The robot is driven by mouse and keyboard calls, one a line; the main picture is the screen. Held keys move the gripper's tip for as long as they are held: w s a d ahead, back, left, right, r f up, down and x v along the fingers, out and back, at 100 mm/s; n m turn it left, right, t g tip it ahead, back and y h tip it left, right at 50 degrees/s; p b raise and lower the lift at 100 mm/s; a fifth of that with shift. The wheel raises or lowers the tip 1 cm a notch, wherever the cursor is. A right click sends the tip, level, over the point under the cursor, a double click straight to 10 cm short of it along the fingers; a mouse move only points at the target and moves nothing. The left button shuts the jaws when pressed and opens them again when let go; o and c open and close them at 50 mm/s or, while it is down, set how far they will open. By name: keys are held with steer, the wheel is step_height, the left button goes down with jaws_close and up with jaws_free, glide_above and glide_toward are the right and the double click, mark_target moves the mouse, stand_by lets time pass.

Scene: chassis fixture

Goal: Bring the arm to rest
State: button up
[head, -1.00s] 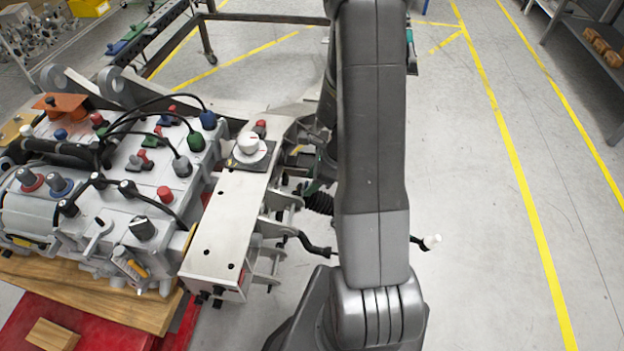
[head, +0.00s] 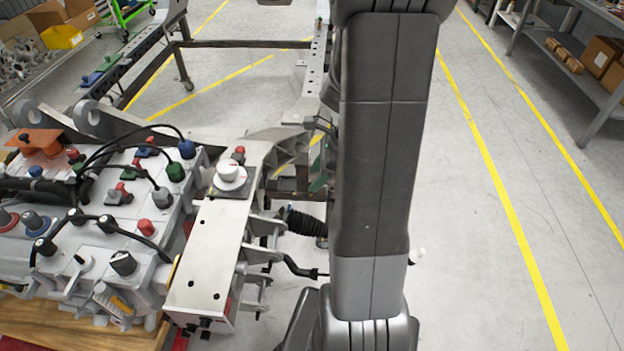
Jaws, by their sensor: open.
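My arm (head: 378,150) stands upright through the middle of the head view, its dark grey link running from the base to the top edge. Its upper joint is cut off by the top edge. My gripper does not show; it is out of the picture or hidden behind the arm, and I cannot see whether it holds anything.
Left of my arm is a grey machine unit (head: 135,225) with knobs and cables, and a metal block (head: 207,262) with a white dial (head: 230,175). A black rod (head: 300,268) reaches toward my arm. A shelf (head: 570,75) stands far right. The floor at right is clear.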

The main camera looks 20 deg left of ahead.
stand_by(0.3)
steer(key=x, duration=1.3)
steer(key=shift+a+f+b, duration=0.2)
steer(key=shift+f+b, duration=0.1)
steer(key=shift+b, duration=0.1)
steer(key=shift+r, duration=0.15)
